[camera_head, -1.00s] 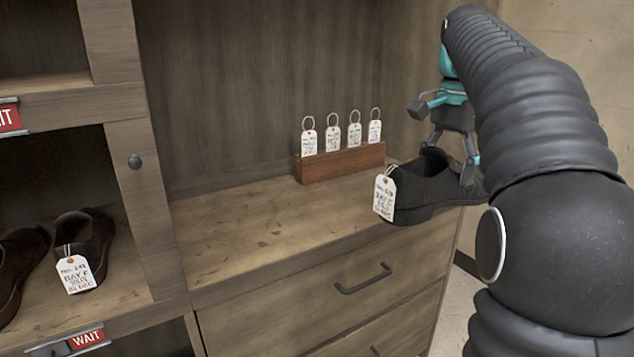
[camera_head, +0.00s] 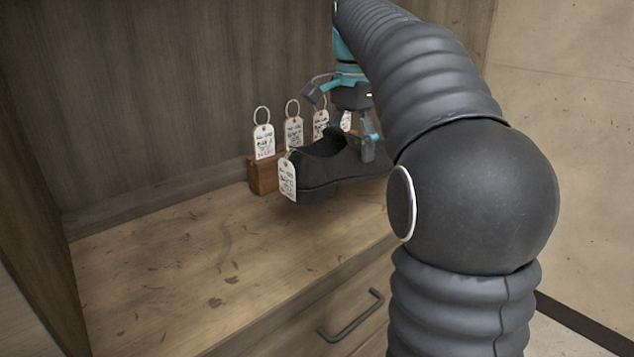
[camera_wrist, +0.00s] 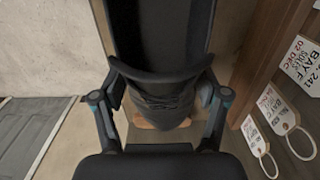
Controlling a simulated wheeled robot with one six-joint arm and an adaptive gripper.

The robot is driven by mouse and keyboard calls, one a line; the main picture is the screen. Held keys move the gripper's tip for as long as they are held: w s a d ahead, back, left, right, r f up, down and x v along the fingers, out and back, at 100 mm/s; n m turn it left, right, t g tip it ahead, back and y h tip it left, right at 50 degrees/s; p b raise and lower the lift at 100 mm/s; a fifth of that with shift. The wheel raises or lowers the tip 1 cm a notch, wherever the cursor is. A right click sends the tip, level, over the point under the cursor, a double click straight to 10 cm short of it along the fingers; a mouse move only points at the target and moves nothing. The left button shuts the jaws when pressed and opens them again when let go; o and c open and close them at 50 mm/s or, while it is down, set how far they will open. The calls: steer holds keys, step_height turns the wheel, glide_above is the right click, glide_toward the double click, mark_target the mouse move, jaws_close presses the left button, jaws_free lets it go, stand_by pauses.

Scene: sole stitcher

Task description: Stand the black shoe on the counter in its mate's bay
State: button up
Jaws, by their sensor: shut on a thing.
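The black shoe (camera_head: 330,168) is held above the counter (camera_head: 190,250), its heel end toward the left with a white paper tag (camera_head: 287,178) hanging there. My gripper (camera_head: 360,140) is shut on the shoe's upper from above. In the wrist view my gripper (camera_wrist: 160,105) has a finger on each side of the laced part of the shoe (camera_wrist: 160,105). The sole appears clear of the counter, though the exact gap is hard to tell. The far end of the shoe is hidden behind my arm. The bays and the mate are out of view.
A wooden block (camera_head: 263,175) with several white ring tags (camera_head: 293,132) stands behind the shoe, close to it. A side panel (camera_head: 35,200) bounds the counter on the left. The counter's left part is bare. A drawer handle (camera_head: 350,315) sticks out below the front edge.

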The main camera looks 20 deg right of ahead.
steer(key=a+f, duration=0.1)
steer(key=w+a+f, duration=0.1)
steer(key=a, duration=0.1)
steer(key=w+a+f, duration=0.1)
steer(key=a, duration=0.1)
steer(key=shift+w+f, duration=0.1)
steer(key=shift+f, duration=0.05)
steer(key=shift+f+b, duration=0.55)
steer(key=shift+f, duration=1.45)
steer(key=shift+f, duration=0.1)
steer(key=o, duration=1.6)
